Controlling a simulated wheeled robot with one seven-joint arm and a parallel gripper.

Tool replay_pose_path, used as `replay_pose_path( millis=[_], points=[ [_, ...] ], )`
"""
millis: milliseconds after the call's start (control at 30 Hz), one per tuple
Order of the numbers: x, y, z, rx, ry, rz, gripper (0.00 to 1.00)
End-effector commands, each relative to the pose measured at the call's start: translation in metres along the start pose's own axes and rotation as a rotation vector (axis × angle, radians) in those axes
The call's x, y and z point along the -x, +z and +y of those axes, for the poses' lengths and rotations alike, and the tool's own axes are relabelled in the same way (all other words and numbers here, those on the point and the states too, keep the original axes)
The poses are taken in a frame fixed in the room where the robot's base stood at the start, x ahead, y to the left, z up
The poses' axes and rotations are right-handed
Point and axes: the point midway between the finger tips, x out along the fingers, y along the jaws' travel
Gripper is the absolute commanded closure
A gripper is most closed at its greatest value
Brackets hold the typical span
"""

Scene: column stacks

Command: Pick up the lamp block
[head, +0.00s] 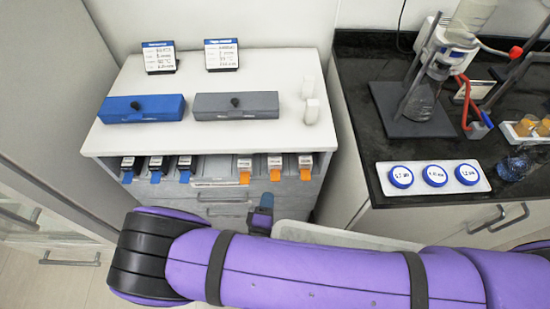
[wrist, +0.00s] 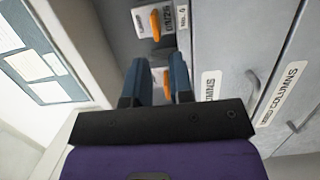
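I cannot tell for certain which thing is the lamp block. A blue block (head: 142,109) and a grey block (head: 236,106), each with a black knob, lie on the white cabinet top. Two small white blocks (head: 311,111) stand at its right edge. Below the top, a slot holds several labelled pieces with blue tabs (head: 155,177) and orange tabs (head: 275,175). My gripper (head: 264,203) is in front of the cabinet, below the orange-tabbed pieces. In the wrist view its fingers (wrist: 157,85) are apart, with an orange-tabbed piece (wrist: 160,76) showing between them, apparently beyond.
Two label cards (head: 221,55) stand at the back of the cabinet top. The dark bench (head: 360,95) at right carries glassware and a white tray (head: 393,166) with blue-rimmed discs. Drawers labelled for columns (wrist: 280,95) are close to my gripper. My purple arm crosses the foreground.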

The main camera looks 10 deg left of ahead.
Motion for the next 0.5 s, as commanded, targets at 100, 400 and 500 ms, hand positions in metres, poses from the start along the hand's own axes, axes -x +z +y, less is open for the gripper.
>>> replay_pose_path(
  millis=[100,400,500],
  points=[
    [-0.02,0.0,0.0,-0.001,0.0,-0.003,0.79],
    [-0.042,-0.002,0.002,-0.001,0.001,-0.002,0.79],
    [-0.054,-0.004,0.003,-0.001,0.0,-0.004,0.79]
  ],
)
